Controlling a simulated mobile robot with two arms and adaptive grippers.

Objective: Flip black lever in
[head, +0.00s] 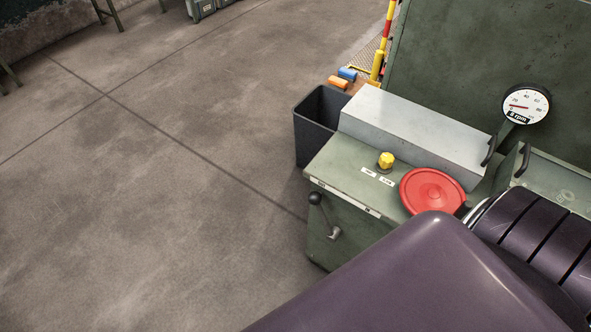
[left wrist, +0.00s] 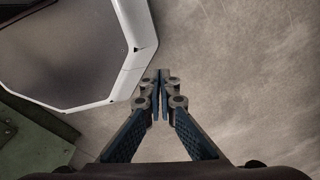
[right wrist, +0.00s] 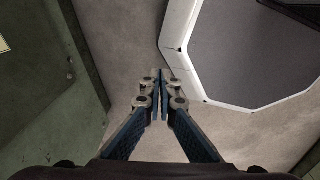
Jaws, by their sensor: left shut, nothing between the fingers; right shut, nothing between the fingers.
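A lever with a black ball knob (head: 315,198) is on the front face of the green machine cabinet (head: 345,218). Its thin arm slants down to the right to a grey metal piece near the cabinet's lower part. My left gripper (left wrist: 160,75) is shut and empty, above bare floor in the left wrist view. My right gripper (right wrist: 156,74) is shut and empty, also above floor in the right wrist view. Neither gripper shows in the head view, and the lever cannot be made out in the wrist views.
A yellow knob (head: 386,160) and a red round disc (head: 433,190) are on the cabinet top, beside a long grey box (head: 413,135). A dark open bin (head: 317,123) stands behind. A dial gauge (head: 526,104) is at right.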

